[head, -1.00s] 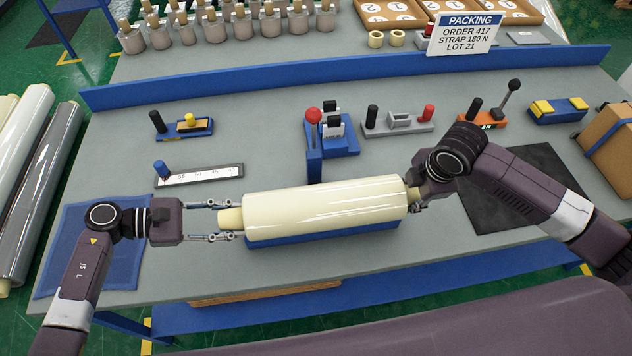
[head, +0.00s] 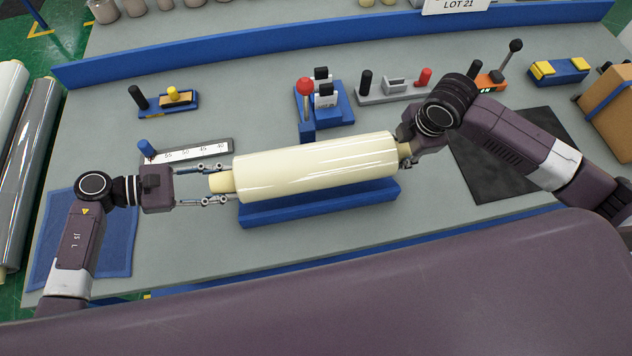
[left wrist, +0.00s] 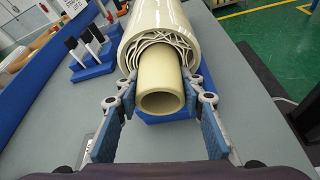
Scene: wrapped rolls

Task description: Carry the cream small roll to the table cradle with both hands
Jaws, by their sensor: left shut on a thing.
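The cream small roll (head: 315,165) spans between my two grippers, its left end lower in the head view. Its left core end also shows in the left wrist view (left wrist: 162,82). My left gripper (head: 222,184) is shut on that core, one finger on each side. My right gripper (head: 408,146) is at the right core end; its fingers are mostly hidden, so I cannot tell its grip. The blue table cradle (head: 320,204) lies below and in front of the roll, roughly parallel. Whether they touch is unclear; the cradle's top is partly hidden.
Behind the roll stand a blue fixture with a red knob (head: 304,87) and a ruler block (head: 190,151). A black mat (head: 490,180) lies at right, a blue mat (head: 120,240) at left. A blue rail (head: 250,47) crosses the table's back.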

